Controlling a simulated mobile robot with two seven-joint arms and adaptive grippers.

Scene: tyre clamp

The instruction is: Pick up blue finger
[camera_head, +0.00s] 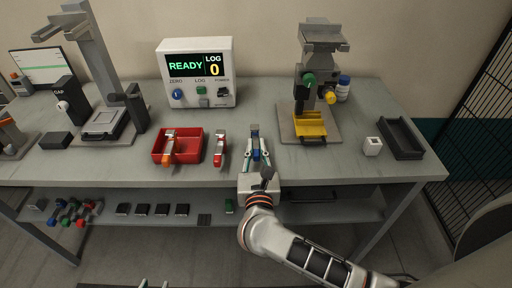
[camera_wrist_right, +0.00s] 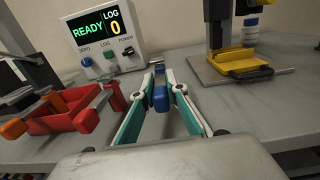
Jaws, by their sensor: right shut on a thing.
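The blue finger (camera_head: 257,155) is a small piece with a blue end and a grey metal part, at the front middle of the grey bench. In the right wrist view the blue finger (camera_wrist_right: 161,98) lies between the teal-and-white fingers of my right gripper (camera_wrist_right: 160,84). My right gripper (camera_head: 257,147) is shut on it, low over the bench near the front edge; whether the piece touches the bench is unclear. Two pale tips of my left gripper (camera_head: 154,284) show apart at the bottom edge, with nothing seen between them; the rest is out of frame.
A red tray (camera_head: 155,154) with orange-ended pieces and a red-ended finger (camera_head: 219,151) lie to the left. Behind stands a READY/LOG display box (camera_head: 197,98). A fixture with a yellow part (camera_head: 310,126), a white cube (camera_head: 372,146) and a black tray (camera_head: 402,138) are to the right.

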